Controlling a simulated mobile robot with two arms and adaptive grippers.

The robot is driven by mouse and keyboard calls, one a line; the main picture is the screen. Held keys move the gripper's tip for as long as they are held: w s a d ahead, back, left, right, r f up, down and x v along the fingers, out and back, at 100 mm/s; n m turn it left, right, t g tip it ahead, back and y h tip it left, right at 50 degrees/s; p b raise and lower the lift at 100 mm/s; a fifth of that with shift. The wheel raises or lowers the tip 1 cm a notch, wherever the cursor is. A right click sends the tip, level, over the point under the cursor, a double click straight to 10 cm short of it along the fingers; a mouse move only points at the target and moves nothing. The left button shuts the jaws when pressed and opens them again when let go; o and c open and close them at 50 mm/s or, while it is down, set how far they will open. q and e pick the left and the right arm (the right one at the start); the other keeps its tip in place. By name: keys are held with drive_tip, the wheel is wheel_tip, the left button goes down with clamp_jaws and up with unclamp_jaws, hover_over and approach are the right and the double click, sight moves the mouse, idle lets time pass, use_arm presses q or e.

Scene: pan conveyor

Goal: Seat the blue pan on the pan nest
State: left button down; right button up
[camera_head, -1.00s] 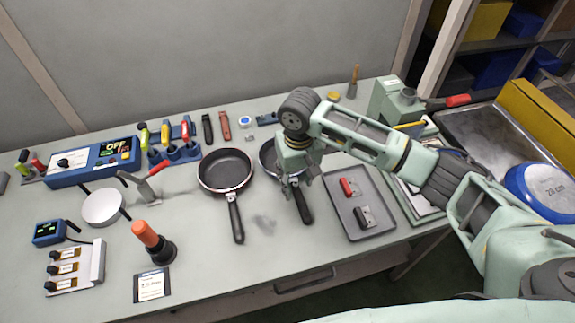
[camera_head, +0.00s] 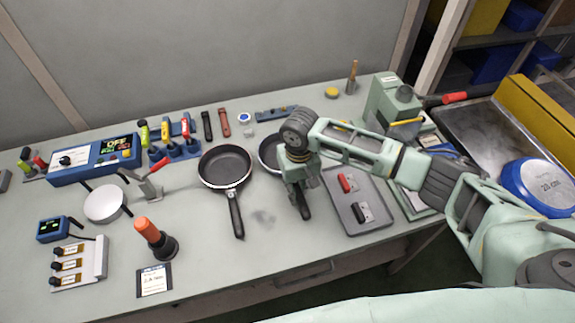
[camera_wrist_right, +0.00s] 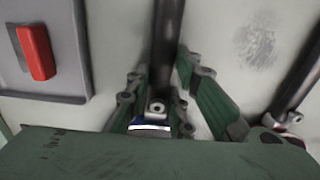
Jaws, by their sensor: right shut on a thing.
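The blue pan (camera_head: 267,152) lies on the table, its dark inside partly hidden behind my right wrist. In the right wrist view a bit of its blue and white edge (camera_wrist_right: 148,128) shows at the root of the handle. My right gripper (camera_head: 298,188) is shut on the pan's dark handle, with one finger on each side of it. A round blue piece marked 20 cm (camera_head: 545,186), which looks like the pan nest, sits on the metal surface at the right. My left gripper is not in view.
A second dark pan (camera_head: 225,166) lies close on the left. A grey tray (camera_head: 357,218) with red and black pieces lies on the right. A yellow guard (camera_head: 540,118) edges the metal surface (camera_head: 480,125).

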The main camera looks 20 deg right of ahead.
clamp_jaws()
drive_tip(key=shift+w+r, duration=0.1)
drive_tip(key=shift+r, duration=0.05)
drive_tip(key=shift+r, duration=0.5)
wheel_tip(320, 180, up, 3)
drive_tip(key=shift+b, duration=0.6)
drive_tip(key=s+d+r+b, duration=0.1)
drive_tip(key=s+d+r, duration=0.3)
drive_tip(key=s+r, duration=1)
drive_tip(key=r, duration=0.1)
drive_tip(key=shift+r, duration=0.25)
